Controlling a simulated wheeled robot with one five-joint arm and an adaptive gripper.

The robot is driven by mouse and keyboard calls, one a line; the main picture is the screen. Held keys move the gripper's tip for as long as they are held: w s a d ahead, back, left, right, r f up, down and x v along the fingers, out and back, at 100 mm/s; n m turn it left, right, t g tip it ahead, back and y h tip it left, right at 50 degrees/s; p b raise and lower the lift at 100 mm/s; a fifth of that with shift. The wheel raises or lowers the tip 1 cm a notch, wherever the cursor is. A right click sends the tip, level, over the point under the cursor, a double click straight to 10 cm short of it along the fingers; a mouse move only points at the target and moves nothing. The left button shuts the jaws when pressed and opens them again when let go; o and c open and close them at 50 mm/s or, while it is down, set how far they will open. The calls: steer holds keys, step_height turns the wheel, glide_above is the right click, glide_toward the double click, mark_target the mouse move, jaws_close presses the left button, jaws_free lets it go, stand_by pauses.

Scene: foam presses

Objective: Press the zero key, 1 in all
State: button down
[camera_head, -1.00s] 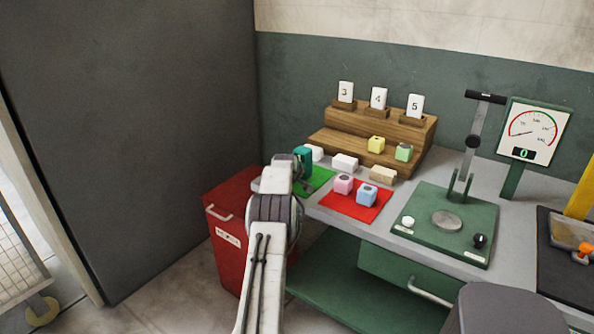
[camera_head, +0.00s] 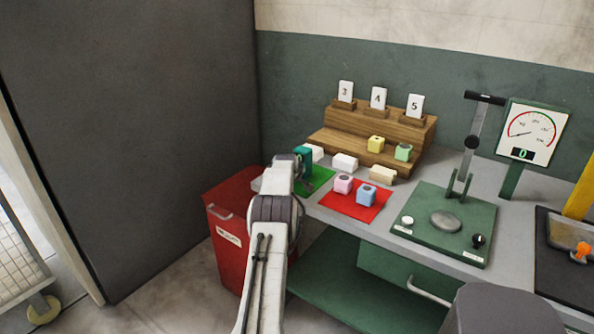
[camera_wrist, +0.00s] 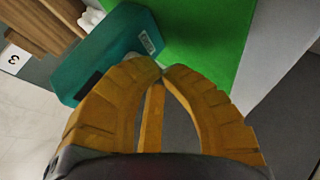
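A green press (camera_head: 440,232) stands on the bench, with a round metal plate (camera_head: 446,221) and an upright lever (camera_head: 474,140). A white round button (camera_head: 407,220) is at the base's left and a black knob (camera_head: 478,240) at its right. No lettering is readable on either, so I cannot tell which is the zero key. A dial gauge (camera_head: 533,130) behind has a display showing 0. My gripper (camera_wrist: 163,72) has its orange fingertips together with nothing visible between them. It is at the bench's left end, beside a teal block (camera_wrist: 110,55), far left of the press.
A green mat (camera_head: 322,178) and a red mat (camera_head: 338,205) holding a pink block (camera_head: 344,183) and a blue block (camera_head: 366,195) lie between my gripper and the press. A wooden stepped rack (camera_head: 400,130) stands behind. A red bin (camera_head: 228,245) is at left.

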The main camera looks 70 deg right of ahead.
steer(key=shift+a+f+b, duration=0.15)
steer(key=shift+a+b, duration=0.05)
steer(key=shift+b, duration=0.3)
steer(key=shift+w+a+b, duration=0.1)
steer(key=shift+a+b, duration=0.2)
steer(key=shift+b, duration=0.4)
steer(key=shift+a+b, duration=0.25)
steer(key=shift+b, duration=0.15)
steer(key=shift+a, duration=0.1)
stand_by(0.4)
